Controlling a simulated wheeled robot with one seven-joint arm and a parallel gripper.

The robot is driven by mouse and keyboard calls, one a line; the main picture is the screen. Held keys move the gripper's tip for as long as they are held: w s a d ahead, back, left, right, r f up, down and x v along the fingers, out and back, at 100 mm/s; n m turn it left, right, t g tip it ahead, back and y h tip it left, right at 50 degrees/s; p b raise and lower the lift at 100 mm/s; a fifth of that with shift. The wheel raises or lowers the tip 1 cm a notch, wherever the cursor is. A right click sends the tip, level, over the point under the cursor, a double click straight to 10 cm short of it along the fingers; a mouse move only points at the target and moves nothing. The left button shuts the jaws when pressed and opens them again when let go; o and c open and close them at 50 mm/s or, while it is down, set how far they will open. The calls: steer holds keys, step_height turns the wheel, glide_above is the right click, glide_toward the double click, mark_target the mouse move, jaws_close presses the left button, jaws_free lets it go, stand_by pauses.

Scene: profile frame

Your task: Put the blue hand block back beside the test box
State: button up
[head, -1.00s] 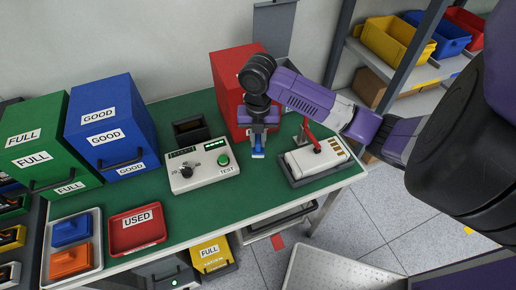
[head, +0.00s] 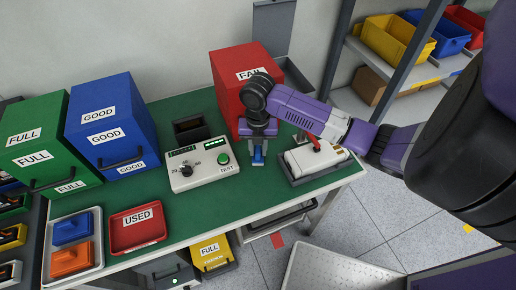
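The blue hand block (head: 258,159) is a small, narrow blue piece between the fingers of my gripper (head: 258,150), which points down and appears shut on it. The block is low over the green bench, to the right of the test box; whether its foot touches the bench I cannot tell. The test box (head: 203,177) is pale, with a dark knob, a green button, green lights and the word TEST. My gripper's body hides the block's upper part.
A white fixture with a red lever (head: 316,160) sits close on the right. The red FAIL bin (head: 243,88) stands behind my gripper, and a dark open box (head: 191,130) behind the test box. A red USED tray (head: 137,229) and a tray with blue and orange blocks (head: 98,250) are at left.

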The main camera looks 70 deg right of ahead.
mark_target(258, 148)
steer(key=shift+o, duration=0.2)
step_height(258, 148, up, 12)
steer(key=b, duration=0.2)
steer(key=w+a+r+m+t+y, duration=0.3)
steer(key=w+a+t, duration=0.3)
steer(key=w+a, duration=1.05)
steer(key=w+a+r+m+t+y, duration=0.1)
steer(key=w+a+r+m+t, duration=0.25)
steer(key=a, duration=0.45)
steer(key=w+a+r+m+t+y, duration=0.1)
steer(key=w+a+r+m+t, duration=0.15)
steer(key=a+m+t, duration=0.35)
steer(key=s+a+f+m+h, duration=0.3)
steer(key=s+f+m, duration=0.15)
steer(key=s, duration=0.45)
steer(key=s+a+f+m+h, duration=0.2)
steer(key=s+f+m, duration=0.25)
steer(key=s, duration=0.35)
steer(key=s+d+r, duration=0.2)
steer(key=s+d, duration=0.1)
steer(key=s, duration=0.6)
steer(key=s+d+r, duration=0.2)
steer(key=s+d, duration=0.1)
steer(key=s, duration=0.7)
steer(key=shift+g, duration=0.35)
